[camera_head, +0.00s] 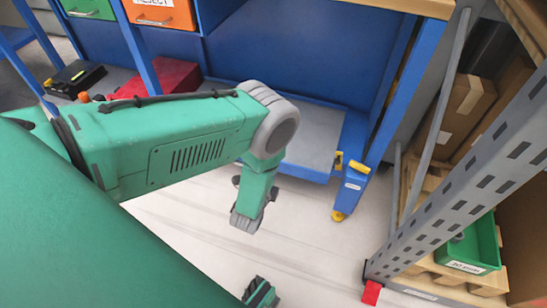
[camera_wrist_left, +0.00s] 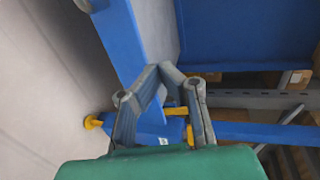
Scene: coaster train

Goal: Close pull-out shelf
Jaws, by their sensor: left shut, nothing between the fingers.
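The pull-out shelf (camera_head: 318,128), with a grey top and blue front edge, sits low in the blue workbench. My arm hides its left part. How far it stands out is hard to judge. Its blue edge (camera_wrist_left: 122,38) crosses the left wrist view, with a strip of grey top beside it. My left gripper (camera_head: 243,222) hangs in front of the shelf, pointing down. In the left wrist view its fingertips (camera_wrist_left: 168,72) meet with nothing between them, near the blue edge; contact is unclear. A small green and dark part of mine, possibly the right gripper (camera_head: 261,292), shows at the bottom edge.
A blue bench leg (camera_head: 360,175) with a yellow foot (camera_head: 338,215) stands right of the shelf. A grey rack upright (camera_head: 455,190) and a green bin (camera_head: 475,245) are at the right. A red box (camera_head: 178,78) lies behind my arm. The floor in front is clear.

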